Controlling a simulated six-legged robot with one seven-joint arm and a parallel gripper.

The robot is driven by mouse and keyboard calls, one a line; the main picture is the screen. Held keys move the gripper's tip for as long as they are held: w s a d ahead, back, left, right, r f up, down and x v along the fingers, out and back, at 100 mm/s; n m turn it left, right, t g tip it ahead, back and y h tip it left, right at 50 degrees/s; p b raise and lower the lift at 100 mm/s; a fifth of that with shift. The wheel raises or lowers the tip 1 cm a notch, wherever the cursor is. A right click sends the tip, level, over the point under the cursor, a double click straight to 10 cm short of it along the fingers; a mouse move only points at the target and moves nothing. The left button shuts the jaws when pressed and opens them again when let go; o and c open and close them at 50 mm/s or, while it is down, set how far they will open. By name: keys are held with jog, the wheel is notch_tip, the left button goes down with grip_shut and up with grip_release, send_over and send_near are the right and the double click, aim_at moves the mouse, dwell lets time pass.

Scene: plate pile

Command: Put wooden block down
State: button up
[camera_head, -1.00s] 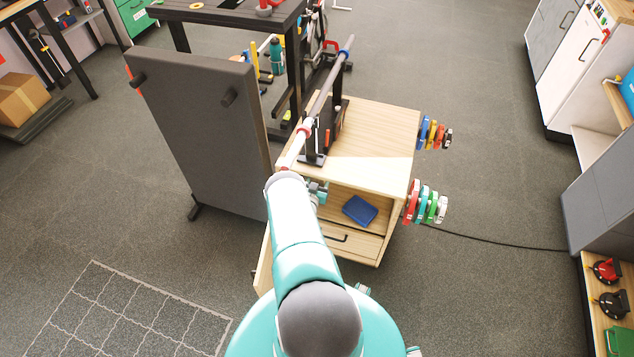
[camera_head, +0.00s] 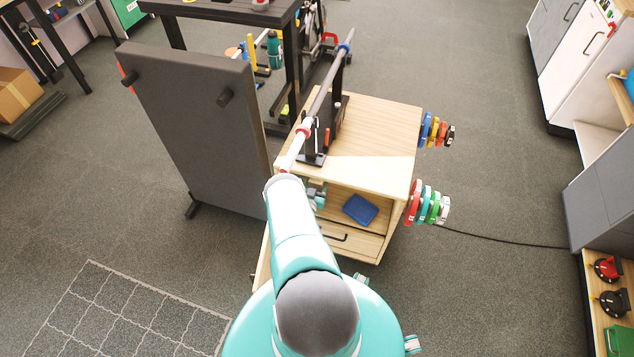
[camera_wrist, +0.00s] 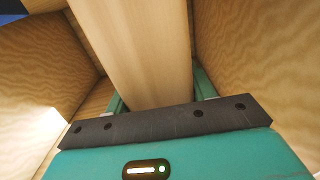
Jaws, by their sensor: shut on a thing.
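The wooden block (camera_wrist: 135,45) is a long pale piece in the wrist view, running up and away between the teal fingers. My gripper (camera_wrist: 160,92) is shut on it. The block's far end is cut off by the top of the picture. In the head view my gripper (camera_head: 317,192) shows only in part at the left of the cabinet's open compartment, behind my arm. The block cannot be made out there. I cannot tell whether the block touches a surface.
The wooden cabinet (camera_head: 375,130) carries a barbell (camera_head: 322,90) on a black stand. A blue tray (camera_head: 360,209) lies in its open compartment. Coloured plates (camera_head: 428,204) hang on its right side. A dark upright panel (camera_head: 190,130) stands left. Wood walls (camera_wrist: 250,50) flank the gripper closely.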

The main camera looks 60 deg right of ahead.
jog(key=shift+s, duration=0.1)
jog(key=o, duration=1.3)
jog(key=shift+a+f, duration=0.1)
jog(key=shift+f, duration=0.05)
jog(key=shift+r, duration=0.2)
jog(key=a, duration=0.5)
jog(key=s+a, duration=0.1)
jog(key=a, duration=0.1)
jog(key=shift+a, duration=0.15)
